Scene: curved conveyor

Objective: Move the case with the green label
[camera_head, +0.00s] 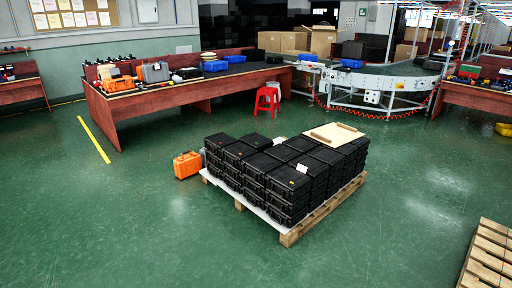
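Black cases (290,185) are stacked in several layers on a wooden pallet (290,238) in the middle of the floor. A small greenish mark shows on a top-layer case (256,140) at the back of the stack. A small reddish or yellowish mark shows on a top case (292,174) nearer the front. The marks are too small to read. Neither of my grippers is in view.
An orange case (187,165) stands on the floor left of the pallet. A flat wooden board (333,135) lies on the stack. Behind are a long red-brown workbench (165,102), a red stool (267,100) and the curved conveyor (390,80). An empty pallet (490,255) lies right. The front floor is clear.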

